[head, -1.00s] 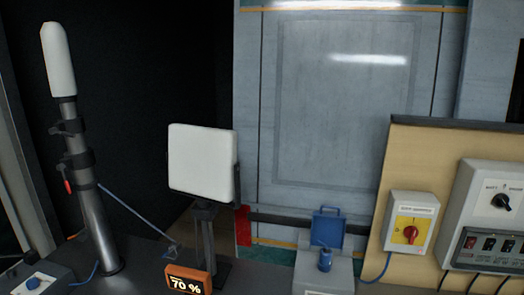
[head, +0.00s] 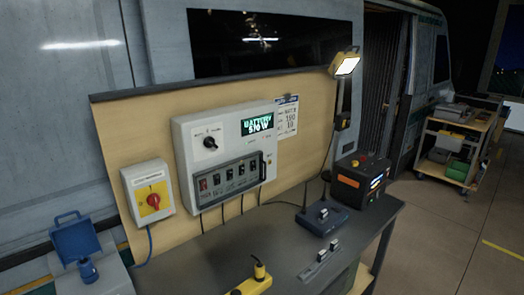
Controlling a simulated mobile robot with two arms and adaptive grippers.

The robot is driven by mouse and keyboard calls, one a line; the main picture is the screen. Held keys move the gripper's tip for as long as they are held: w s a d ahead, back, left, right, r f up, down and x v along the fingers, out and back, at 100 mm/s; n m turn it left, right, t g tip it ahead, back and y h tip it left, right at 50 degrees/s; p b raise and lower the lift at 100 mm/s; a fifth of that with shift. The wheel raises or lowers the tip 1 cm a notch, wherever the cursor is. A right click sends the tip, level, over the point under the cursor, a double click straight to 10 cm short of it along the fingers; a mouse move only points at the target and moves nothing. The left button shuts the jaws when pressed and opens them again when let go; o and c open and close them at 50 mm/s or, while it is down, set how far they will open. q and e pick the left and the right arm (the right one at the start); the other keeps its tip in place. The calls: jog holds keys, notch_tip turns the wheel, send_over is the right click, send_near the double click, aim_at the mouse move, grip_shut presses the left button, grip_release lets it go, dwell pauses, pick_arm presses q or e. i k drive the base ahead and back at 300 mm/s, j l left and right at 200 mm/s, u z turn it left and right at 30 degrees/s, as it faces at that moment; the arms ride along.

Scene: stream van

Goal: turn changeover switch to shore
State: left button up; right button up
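The changeover switch (head: 210,142) is a black rotary knob on a white plate, at the upper left of a grey panel box (head: 185,130). Small lettering stands above the knob on both sides, too small to read surely; the knob's exact pointing is hard to tell. A green display (head: 257,124) on the same box seems to read "BATTERY 510 W". Neither of my grippers is in view.
A red rotary knob (head: 153,201) on a yellow plate sits on a smaller box to the left. A row of breakers (head: 228,177) lies below the switch. A blue-lidded socket box (head: 76,239), router (head: 322,217), black-orange unit (head: 361,181) and yellow connector (head: 258,272) stand around the dark bench (head: 205,262).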

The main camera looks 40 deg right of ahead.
aim_at(209, 142)
jog(key=l+z, duration=0.1)
jog(key=z, duration=0.4)
jog(key=l+z, duration=0.1)
jog(key=z, duration=0.4)
